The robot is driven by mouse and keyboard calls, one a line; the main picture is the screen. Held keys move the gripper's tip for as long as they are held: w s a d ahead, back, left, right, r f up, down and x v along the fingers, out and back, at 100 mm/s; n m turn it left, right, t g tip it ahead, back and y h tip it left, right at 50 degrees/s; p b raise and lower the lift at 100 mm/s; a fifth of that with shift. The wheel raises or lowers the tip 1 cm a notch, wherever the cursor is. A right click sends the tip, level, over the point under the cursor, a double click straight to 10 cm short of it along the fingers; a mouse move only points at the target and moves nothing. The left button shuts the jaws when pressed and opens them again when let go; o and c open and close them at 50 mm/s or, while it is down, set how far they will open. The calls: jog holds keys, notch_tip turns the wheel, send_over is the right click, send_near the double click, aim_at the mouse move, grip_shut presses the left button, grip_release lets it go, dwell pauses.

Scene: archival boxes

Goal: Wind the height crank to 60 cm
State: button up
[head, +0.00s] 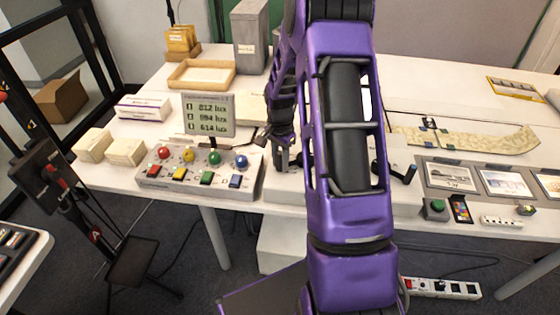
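My gripper (291,163) points down at the table's front edge, left of my large purple arm link. Its dark fingers are small and partly covered by my arm, so I cannot see whether they are open or hold anything. A black handle-like part (404,174) sticks out at the table's front edge, just right of my arm. It may be the height crank, but my arm hides what lies beside it. No height scale or centimetre reading is legible.
On the white table (112,178), left of my gripper, stands a control box (200,178) with coloured knobs and buttons. A display (208,115) behind it shows lux values. A power strip (440,288) is below.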

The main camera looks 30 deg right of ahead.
grip_shut()
